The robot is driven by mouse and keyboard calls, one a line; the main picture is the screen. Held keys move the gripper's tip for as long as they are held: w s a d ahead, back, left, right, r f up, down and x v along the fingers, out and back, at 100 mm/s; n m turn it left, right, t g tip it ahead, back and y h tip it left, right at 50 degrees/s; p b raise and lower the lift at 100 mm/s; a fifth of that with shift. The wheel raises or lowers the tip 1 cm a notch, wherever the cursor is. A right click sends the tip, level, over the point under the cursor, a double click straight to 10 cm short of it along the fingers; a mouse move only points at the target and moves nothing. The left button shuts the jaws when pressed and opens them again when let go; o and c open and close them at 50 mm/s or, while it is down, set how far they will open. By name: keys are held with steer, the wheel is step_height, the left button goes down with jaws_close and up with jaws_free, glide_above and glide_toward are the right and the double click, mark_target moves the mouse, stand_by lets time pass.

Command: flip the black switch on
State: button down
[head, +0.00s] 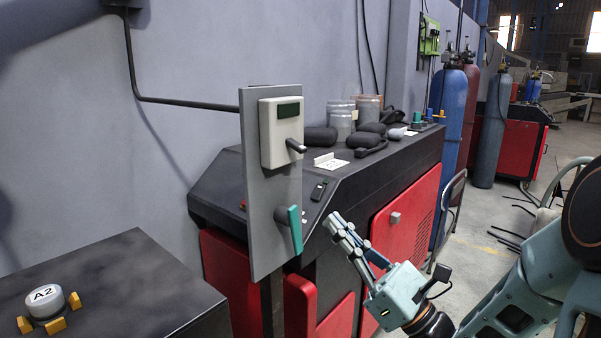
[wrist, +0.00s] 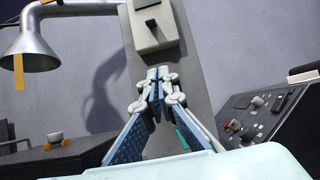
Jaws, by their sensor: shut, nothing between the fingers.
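A grey upright panel (head: 258,215) carries a cream switch box (head: 273,150) with a dark window at its top. The black switch (head: 296,146) is a short lever sticking out from the box, angled slightly down to the right in the head view. A teal lever (head: 294,228) sits lower on the panel. My gripper (head: 338,222) is shut and empty, in front of the panel to the right of the teal lever. In the wrist view the gripper (wrist: 158,73) points at the panel below the cream box (wrist: 156,28), and partly covers the teal lever (wrist: 183,137).
A black-topped red machine (head: 405,165) with jars and dark pouches on top stands behind the panel. A dark table (head: 130,290) with a round A2 button (head: 46,300) is at left. A metal lamp-shaped hood (wrist: 35,48) hangs at upper left in the wrist view.

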mark_target(296, 146)
stand_by(0.3)
steer(key=w+a+r, duration=0.1)
steer(key=a+r, duration=0.1)
steer(key=w+a+r, duration=0.2)
steer(key=r, duration=0.1)
steer(key=w+a+r+p, duration=0.1)
steer(key=r, duration=0.2)
steer(key=shift+w+a+r, duration=0.15)
steer(key=shift+w+a, duration=0.05)
steer(key=shift+a, duration=0.2)
steer(key=shift+s+d+r, duration=0.15)
steer(key=shift+r, duration=0.4)
steer(key=shift+d+r+p, duration=0.1)
steer(key=shift+r+p, duration=0.1)
steer(key=shift+p, duration=0.65)
